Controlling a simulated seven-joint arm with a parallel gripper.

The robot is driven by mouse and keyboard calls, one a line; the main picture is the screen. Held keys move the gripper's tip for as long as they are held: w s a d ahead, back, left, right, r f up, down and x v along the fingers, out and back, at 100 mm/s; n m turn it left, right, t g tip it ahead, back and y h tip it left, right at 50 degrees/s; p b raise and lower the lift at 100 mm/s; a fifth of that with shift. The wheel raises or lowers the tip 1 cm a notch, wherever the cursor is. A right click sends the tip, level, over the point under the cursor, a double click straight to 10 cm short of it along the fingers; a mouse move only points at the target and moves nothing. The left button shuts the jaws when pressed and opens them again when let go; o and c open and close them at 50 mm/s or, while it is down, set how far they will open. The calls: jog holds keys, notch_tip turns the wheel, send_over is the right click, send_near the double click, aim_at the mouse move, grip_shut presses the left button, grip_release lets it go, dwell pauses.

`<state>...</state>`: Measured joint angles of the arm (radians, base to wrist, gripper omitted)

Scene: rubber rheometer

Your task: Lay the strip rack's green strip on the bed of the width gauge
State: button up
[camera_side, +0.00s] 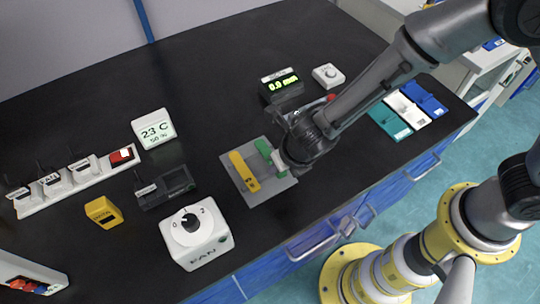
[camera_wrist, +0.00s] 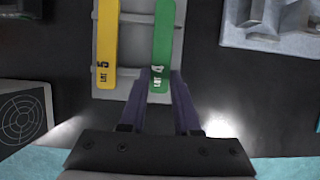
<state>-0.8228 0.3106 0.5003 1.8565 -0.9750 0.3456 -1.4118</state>
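The grey strip rack (camera_side: 269,193) lies on the black bench and holds a yellow strip (camera_side: 244,171) and a green strip (camera_side: 264,147). In the wrist view the rack (camera_wrist: 136,47) shows the green strip (camera_wrist: 164,40) to the right of the yellow strip (camera_wrist: 106,45). My gripper (camera_wrist: 160,76) has one finger on each side of the green strip's near end, very close to its edges. I cannot tell whether the fingers press on it. A grey metal fixture (camera_wrist: 270,38), apparently the width gauge, stands right of the rack; my arm hides much of it in the side view.
A display (camera_side: 282,85) reading 0.0 mm and a white knob box (camera_side: 327,76) stand behind. The white FAN box (camera_side: 197,236) and a dark cradle (camera_side: 165,188) stand left of the rack. Teal, white and blue trays (camera_side: 408,107) lie at the right.

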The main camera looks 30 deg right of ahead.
grip_shut()
jog(key=shift+r, duration=0.1)
